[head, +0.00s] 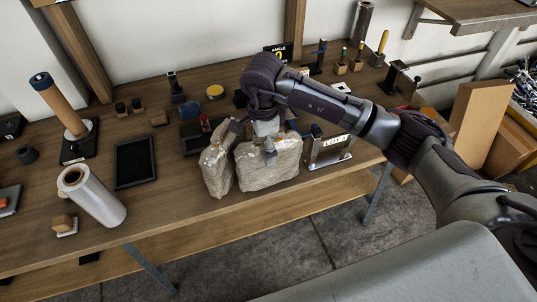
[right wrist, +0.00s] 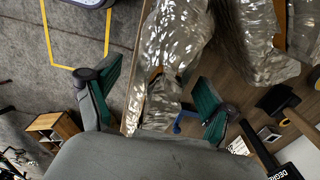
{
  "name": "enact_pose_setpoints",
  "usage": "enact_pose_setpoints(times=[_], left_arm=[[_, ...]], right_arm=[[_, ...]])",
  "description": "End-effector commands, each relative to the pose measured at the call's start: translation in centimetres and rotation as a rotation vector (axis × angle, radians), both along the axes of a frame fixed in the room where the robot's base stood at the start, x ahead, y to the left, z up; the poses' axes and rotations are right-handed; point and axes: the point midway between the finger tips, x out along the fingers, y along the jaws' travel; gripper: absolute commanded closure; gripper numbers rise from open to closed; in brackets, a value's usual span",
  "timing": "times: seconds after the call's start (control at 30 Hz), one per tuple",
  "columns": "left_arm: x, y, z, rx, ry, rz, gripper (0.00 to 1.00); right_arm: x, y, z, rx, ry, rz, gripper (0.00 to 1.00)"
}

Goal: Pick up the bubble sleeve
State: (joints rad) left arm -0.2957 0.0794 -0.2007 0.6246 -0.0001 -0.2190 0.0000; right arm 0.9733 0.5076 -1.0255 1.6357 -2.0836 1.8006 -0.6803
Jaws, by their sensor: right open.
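Two silvery-grey, crinkled bubble sleeves stand side by side near the table's front edge in the head view, a left one (head: 216,170) and a wider right one (head: 270,172). My right gripper (head: 254,141) is open and pointing down over the top of the right one. One finger shows at its front face, the other near the gap between the two. In the right wrist view, crinkled silver sleeve material (right wrist: 155,103) lies between the open fingers, with no clear grip on it. My left gripper is not in view.
A sign stand (head: 328,152) is close to the right sleeve. A black tablet (head: 135,162), a clear film roll (head: 95,198) and a brown roll on a stand (head: 58,105) are to the left. Small items crowd the table (head: 165,205) behind the sleeves; its front left is clearer.

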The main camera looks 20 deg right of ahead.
Motion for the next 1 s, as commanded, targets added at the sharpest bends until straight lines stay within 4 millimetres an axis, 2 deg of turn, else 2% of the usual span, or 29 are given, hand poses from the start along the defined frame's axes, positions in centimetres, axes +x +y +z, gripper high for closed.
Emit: enact_pose_setpoints(times=[0.23, 0.57, 0.87, 1.0], left_arm=[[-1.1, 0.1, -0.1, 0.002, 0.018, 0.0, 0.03], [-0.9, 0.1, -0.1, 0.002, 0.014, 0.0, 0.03], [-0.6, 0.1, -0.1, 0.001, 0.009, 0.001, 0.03], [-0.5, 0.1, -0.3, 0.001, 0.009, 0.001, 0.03]], right_arm=[[0.0, 0.0, -0.2, 0.001, -0.001, 0.001, 0.18], [0.0, 0.1, -0.2, 0.001, -0.001, 0.001, 0.73], [0.0, 0.1, 0.0, 0.001, -0.002, 0.001, 0.73], [0.1, 0.1, 0.8, 0.002, -0.004, 0.001, 0.73]])
